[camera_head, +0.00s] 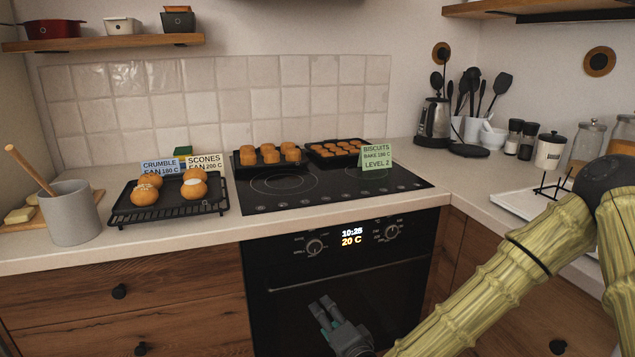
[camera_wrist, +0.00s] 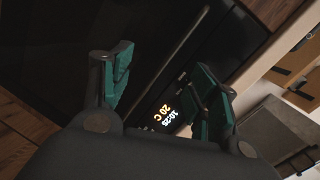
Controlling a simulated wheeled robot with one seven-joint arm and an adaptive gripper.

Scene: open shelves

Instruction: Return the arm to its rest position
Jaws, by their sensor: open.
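My gripper (camera_head: 327,311) is in front of the black oven door, below the oven's display, and holds nothing. In the wrist view, my gripper (camera_wrist: 165,90) shows its teal-padded fingers spread apart, with the oven display between them. My arm comes in from the right side of the head view, its links covered in a yellow-green, bamboo-like skin. The oven (camera_head: 350,285) is closed, and its display reads 10:25 and 20 C.
The counter holds a black rack of buns (camera_head: 168,212) and a grey crock (camera_head: 70,213). Two trays of baked goods stand on the cooktop (camera_head: 370,190) beside a green card (camera_head: 374,154). A kettle (camera_head: 434,122), utensils and jars stand at right. Wooden drawers (camera_head: 120,320) flank the oven.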

